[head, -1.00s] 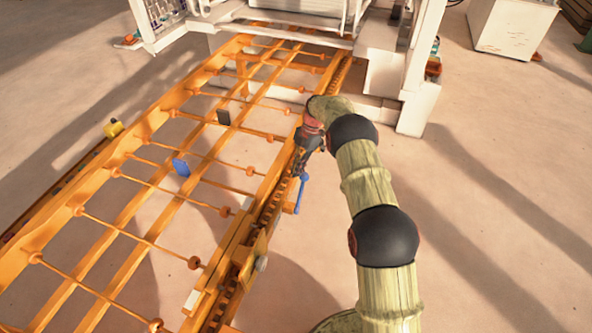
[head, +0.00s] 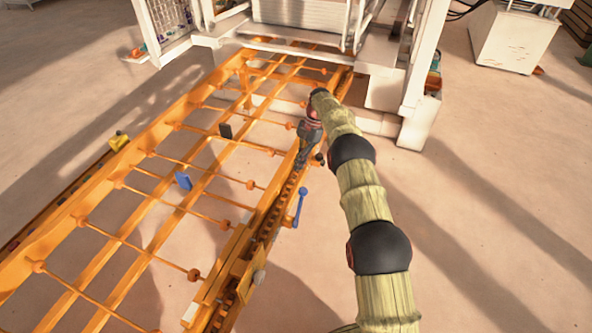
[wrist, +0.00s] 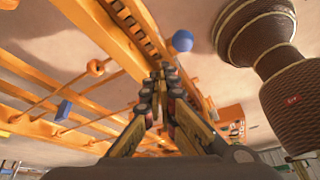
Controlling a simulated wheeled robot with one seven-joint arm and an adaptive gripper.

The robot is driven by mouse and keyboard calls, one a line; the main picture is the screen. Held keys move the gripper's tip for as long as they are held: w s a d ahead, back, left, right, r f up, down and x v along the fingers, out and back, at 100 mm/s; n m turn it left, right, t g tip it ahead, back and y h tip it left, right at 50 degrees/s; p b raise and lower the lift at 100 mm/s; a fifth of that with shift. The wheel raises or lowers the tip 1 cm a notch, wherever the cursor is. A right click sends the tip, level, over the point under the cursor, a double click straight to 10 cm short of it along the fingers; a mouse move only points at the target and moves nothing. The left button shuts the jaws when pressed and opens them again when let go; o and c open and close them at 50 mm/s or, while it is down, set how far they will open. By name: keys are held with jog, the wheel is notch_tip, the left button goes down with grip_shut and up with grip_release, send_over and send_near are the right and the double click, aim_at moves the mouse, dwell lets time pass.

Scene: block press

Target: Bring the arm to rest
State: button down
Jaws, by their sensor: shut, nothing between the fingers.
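My gripper (head: 299,166) hangs at the end of my arm above the right-hand rail of the orange conveyor frame (head: 262,215). In the wrist view my gripper (wrist: 163,75) has its fingertips together with nothing between them. A lever with a blue knob (head: 302,191) stands on the right side of the frame, just below and right of the fingers in the head view. The blue knob (wrist: 182,40) also shows in the wrist view, to the right of the fingertips and apart from them.
A blue plate (head: 183,181) and a dark plate (head: 225,131) stand on the frame. A white press machine (head: 385,70) is at the back, close beyond my wrist. A yellow device (head: 118,141) is at the left rail.

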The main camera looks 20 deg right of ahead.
jog(key=shift+w+d+r, duration=0.15)
jog(key=shift+d+r, duration=0.05)
dwell(0.6)
